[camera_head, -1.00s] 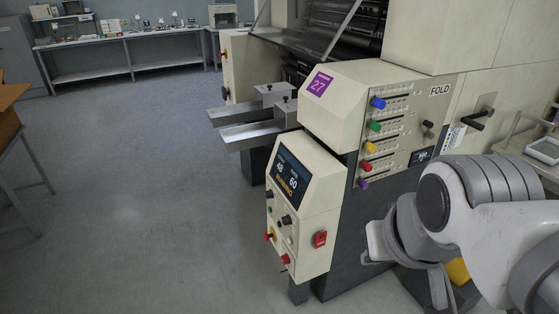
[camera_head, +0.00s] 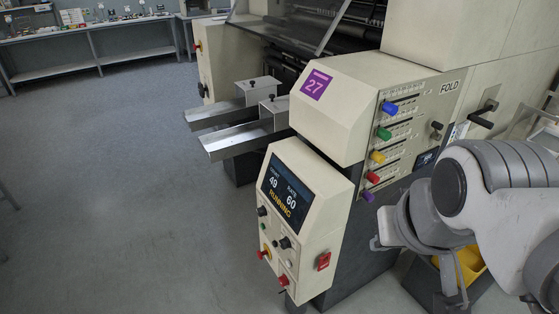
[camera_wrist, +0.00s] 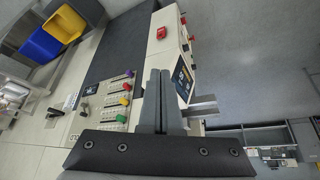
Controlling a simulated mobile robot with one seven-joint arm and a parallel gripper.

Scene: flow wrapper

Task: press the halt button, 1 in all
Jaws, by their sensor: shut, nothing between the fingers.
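The control panel (camera_head: 308,218) is a cream box on the front of the machine, with a screen (camera_head: 284,192) reading RUNNING, count 49, rate 60. I cannot read which is marked halt. The red switch also shows in the wrist view (camera_wrist: 161,33). My gripper (camera_wrist: 160,72) is shut and empty, with the panel beyond its fingertips and apart from them. My arm is right of the panel in the head view.
A fold panel with coloured knobs (camera_head: 384,133) and a black handle (camera_head: 481,121) are at the right. Metal chutes (camera_head: 245,137) stick out left. Yellow (camera_wrist: 42,45) and blue bins stand by the machine. The floor (camera_head: 120,190) at left is clear.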

